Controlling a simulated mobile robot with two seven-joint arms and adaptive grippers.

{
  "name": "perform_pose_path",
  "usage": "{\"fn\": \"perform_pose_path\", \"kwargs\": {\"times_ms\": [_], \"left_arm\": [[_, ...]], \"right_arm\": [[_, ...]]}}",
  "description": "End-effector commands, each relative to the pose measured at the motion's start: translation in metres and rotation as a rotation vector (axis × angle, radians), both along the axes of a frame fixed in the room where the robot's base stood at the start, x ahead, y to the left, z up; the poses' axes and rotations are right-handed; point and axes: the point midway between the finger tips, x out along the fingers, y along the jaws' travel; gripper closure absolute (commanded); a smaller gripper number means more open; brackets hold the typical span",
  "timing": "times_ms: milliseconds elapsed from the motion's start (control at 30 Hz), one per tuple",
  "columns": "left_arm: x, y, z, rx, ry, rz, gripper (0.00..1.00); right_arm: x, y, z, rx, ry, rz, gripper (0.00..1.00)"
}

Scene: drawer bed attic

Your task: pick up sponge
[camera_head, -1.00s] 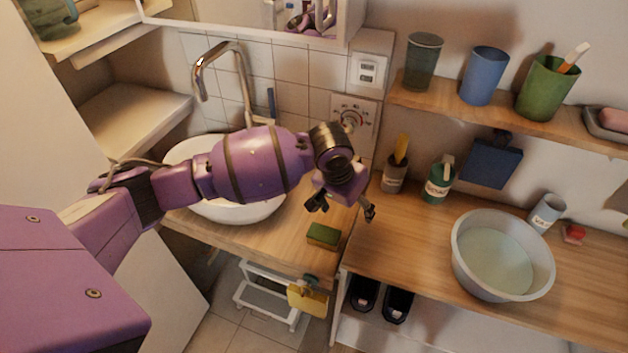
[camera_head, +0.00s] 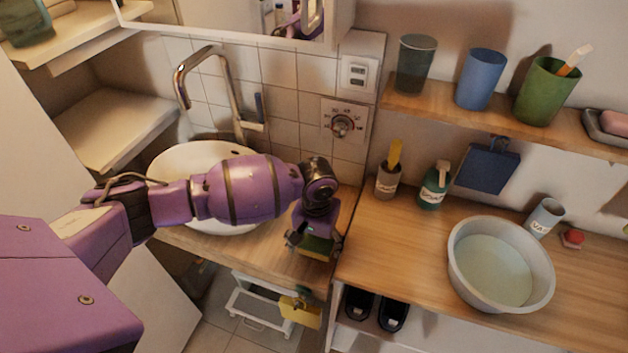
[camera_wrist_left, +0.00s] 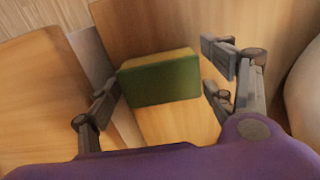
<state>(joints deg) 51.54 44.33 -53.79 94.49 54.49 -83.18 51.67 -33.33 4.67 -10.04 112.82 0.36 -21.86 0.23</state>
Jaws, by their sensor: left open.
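The sponge (camera_head: 316,247), green with a yellow layer, lies on the wooden counter near its front edge, to the right of the sink. My left gripper (camera_head: 315,246) is right over it and hides part of it in the head view. In the left wrist view the sponge (camera_wrist_left: 160,80) sits between the spread fingers of the open left gripper (camera_wrist_left: 162,92), with a gap on either side. The fingers do not appear to touch it. My right gripper is not in view.
The white sink (camera_head: 222,222) with its tall faucet (camera_head: 215,90) is left of the gripper. A grey basin (camera_head: 500,265), a green bottle (camera_head: 434,187) and a brown container (camera_head: 388,182) stand on the wooden counter to the right.

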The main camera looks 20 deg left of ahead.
Motion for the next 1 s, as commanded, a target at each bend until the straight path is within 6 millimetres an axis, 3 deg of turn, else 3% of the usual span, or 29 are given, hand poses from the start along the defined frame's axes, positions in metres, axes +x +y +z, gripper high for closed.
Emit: {"fn": "perform_pose_path", "kwargs": {"times_ms": [167,400,767,1000], "left_arm": [[0.002,0.000,0.002,0.000,-0.004,0.000,0.24],[0.002,0.000,0.002,0.000,-0.004,-0.001,0.52],[0.002,0.000,0.006,-0.001,-0.005,-0.001,0.52],[0.003,0.000,0.036,-0.001,-0.009,-0.001,0.52]], "right_arm": [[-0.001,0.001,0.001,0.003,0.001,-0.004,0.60],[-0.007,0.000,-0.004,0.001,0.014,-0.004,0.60],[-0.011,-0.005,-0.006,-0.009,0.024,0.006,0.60],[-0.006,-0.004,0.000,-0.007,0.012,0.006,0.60]]}}
